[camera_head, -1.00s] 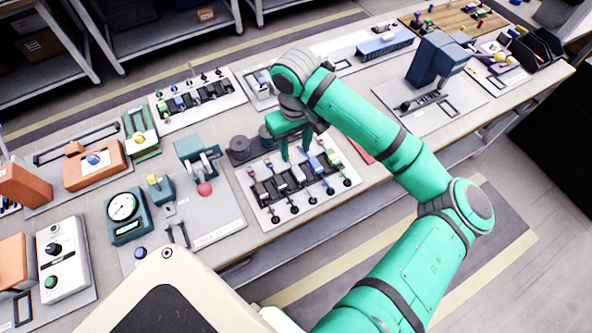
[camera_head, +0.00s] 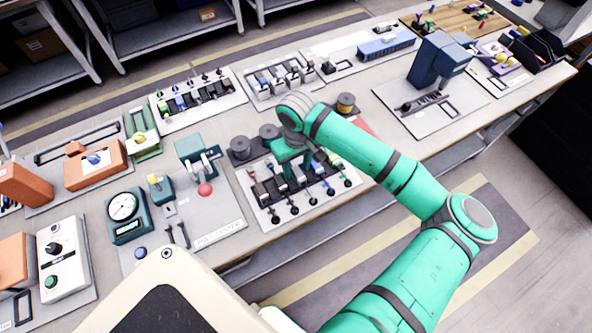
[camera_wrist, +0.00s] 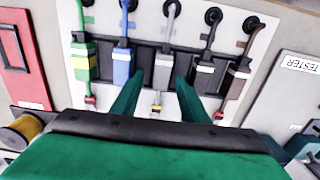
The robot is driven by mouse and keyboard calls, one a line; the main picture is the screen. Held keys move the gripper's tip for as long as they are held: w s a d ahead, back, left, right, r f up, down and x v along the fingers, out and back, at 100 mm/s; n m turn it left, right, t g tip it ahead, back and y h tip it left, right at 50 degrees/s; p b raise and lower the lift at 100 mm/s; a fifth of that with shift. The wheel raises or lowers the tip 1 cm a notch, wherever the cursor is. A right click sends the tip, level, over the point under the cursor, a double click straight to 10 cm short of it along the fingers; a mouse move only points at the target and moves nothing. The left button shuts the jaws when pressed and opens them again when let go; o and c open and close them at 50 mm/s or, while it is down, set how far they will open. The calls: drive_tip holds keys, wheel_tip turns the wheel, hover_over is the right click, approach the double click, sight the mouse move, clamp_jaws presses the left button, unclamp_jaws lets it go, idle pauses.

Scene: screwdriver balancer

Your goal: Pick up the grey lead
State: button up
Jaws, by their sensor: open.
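A rack with several coloured leads stands on a white plate (camera_head: 262,214) on the bench. In the wrist view the grey lead (camera_wrist: 164,72) is the middle one, with a white band, and its cable runs up to a round black socket. The blue lead (camera_wrist: 122,66) is to its left, and a black lead (camera_wrist: 204,72) is to its right. My gripper (camera_wrist: 158,80) is open and points down at the rack, its two green fingers to either side of the grey lead. Contact cannot be told. In the head view my gripper (camera_head: 292,174) hides part of the rack.
The green lead (camera_wrist: 82,60) and brown lead (camera_wrist: 236,78) are at the row's ends. Dark spools (camera_head: 240,148) and a yellow spool (camera_head: 346,104) stand behind the rack. A tester with a red knob (camera_head: 204,190) is to the left.

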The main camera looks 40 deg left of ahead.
drive_tip(key=shift+s, duration=0.1)
clamp_jaws()
drive_tip(key=shift+r, duration=0.15)
